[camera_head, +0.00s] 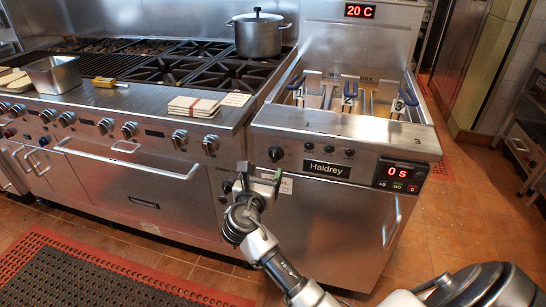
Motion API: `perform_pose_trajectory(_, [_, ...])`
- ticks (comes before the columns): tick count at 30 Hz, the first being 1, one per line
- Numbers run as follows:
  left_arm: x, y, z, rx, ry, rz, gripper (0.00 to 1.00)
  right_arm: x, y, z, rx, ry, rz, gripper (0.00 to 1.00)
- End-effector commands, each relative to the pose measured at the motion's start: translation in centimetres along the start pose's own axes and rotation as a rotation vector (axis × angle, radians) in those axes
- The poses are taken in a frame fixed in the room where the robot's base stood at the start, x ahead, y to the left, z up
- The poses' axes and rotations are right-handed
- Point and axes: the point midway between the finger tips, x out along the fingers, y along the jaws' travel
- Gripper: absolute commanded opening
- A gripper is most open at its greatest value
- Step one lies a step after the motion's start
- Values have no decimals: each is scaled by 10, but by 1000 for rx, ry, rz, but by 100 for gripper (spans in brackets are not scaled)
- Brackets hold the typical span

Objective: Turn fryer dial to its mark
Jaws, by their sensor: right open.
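The fryer (330,212) is a steel cabinet labelled Haldrey, with several blue-handled baskets in its top. Its black dial (275,153) is at the left end of the front panel. The mark that belongs to the dial is too small to make out. My right gripper (260,176) is in front of the fryer's left edge, just below and to the left of the dial in the picture. It is open with nothing seen between its fingers, and appears apart from the dial. My left gripper is not in view.
A grill range (130,170) with several knobs adjoins the fryer on the left. A lidded pot (258,34) stands on its burners. A steel pan (53,74) and stacked bread slices (193,106) sit on the range. A black mat (90,275) lies on the tiled floor.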

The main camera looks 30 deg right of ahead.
Motion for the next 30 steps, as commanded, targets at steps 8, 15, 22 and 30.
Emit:
perform_pose_trajectory(8, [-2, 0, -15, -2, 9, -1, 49, 55, 0, 0, 0, -1, -1, 68])
perform_pose_trajectory(15, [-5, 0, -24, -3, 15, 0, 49, 83, 0, -1, 1, 0, 1, 68])
perform_pose_trajectory(22, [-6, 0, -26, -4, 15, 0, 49, 88, 0, -1, 2, 2, 2, 68])
perform_pose_trajectory(30, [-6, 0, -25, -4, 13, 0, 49, 87, 0, -1, 2, 2, 2, 47])
